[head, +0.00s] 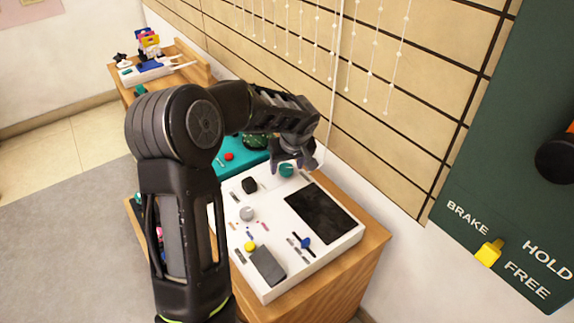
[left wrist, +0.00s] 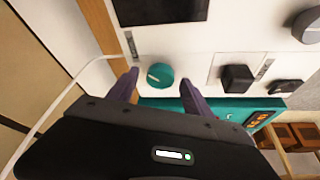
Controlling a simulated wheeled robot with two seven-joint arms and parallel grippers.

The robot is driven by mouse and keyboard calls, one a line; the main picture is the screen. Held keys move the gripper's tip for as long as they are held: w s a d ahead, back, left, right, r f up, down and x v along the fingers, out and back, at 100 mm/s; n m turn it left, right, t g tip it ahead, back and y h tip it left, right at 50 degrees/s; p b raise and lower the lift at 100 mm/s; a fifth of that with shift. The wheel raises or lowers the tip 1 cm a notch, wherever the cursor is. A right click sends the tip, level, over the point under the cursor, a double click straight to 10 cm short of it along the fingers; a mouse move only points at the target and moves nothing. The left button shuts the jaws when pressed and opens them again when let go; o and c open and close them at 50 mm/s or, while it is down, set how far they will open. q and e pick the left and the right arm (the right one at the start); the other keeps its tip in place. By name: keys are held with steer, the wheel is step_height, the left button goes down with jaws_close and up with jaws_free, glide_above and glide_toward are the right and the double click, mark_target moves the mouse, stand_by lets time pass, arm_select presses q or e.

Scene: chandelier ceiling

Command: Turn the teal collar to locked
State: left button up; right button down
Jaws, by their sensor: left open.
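The teal collar (head: 287,170) is a small round knob on the far part of the white console panel (head: 262,284). It also shows in the left wrist view (left wrist: 161,74), with a short pale mark on its top. My left gripper (head: 294,161) is open and points down at the collar. In the left wrist view its two purple-grey fingertips (left wrist: 159,80) sit to either side of the collar, and I cannot tell whether they touch it. Small labels by the collar are too small to read. My right gripper is not in view.
A black screen (head: 320,212), black knob (head: 250,185), grey knob (head: 247,214), yellow button (head: 250,246) and blue lever (head: 305,241) share the panel. A teal box (head: 243,158) lies beyond it. A tiled wall with hanging strings borders the right.

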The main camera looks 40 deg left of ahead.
arm_select(q)
jaws_close()
stand_by(0.7)
